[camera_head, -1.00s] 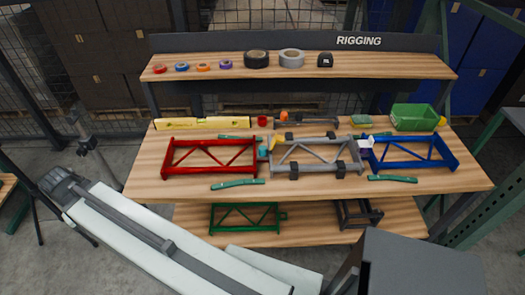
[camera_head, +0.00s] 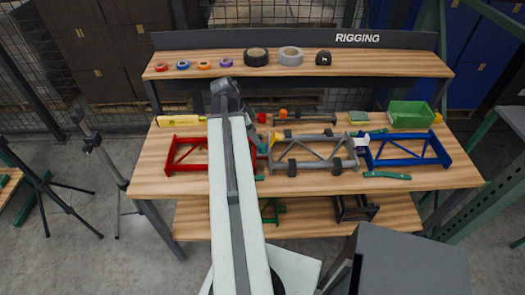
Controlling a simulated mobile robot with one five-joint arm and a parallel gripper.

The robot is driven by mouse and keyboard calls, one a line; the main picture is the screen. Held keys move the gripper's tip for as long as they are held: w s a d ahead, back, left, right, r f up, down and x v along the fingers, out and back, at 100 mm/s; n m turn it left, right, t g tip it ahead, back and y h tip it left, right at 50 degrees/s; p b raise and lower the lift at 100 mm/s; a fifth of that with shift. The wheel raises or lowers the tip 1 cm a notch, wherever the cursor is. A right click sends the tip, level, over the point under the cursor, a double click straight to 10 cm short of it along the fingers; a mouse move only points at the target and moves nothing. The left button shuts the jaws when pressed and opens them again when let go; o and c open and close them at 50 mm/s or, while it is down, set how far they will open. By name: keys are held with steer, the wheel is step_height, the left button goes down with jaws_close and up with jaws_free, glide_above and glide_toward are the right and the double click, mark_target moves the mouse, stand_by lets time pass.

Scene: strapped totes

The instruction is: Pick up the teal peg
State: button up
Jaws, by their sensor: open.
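A small teal piece (camera_head: 262,148), which looks like the teal peg, shows on the bench just right of my arm. It lies in the gap between the red frame (camera_head: 186,168) and the grey frame (camera_head: 312,166). My arm stands in front of its left side, so its full shape and tilt cannot be told. My arm's pale link reaches up across the bench and ends in a dark joint above the bench's back part. I cannot make out my gripper's fingers anywhere.
A blue frame (camera_head: 405,163) lies at the right, joined to the grey frame by a pale connector (camera_head: 361,143). A green strap (camera_head: 387,175) lies in front. A green bin (camera_head: 410,114) and a yellow level (camera_head: 182,121) stand behind. Tape rolls (camera_head: 257,57) line the upper shelf.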

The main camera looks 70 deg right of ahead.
mark_target(262, 145)
steer(key=b+x, duration=0.1)
steer(key=x, duration=0.1)
steer(key=b+x, duration=0.4)
steer(key=shift+s+a+f, duration=0.15)
steer(key=shift+s+f, duration=0.15)
steer(key=shift+f, duration=0.1)
steer(key=shift+r, duration=0.15)
jaws_close()
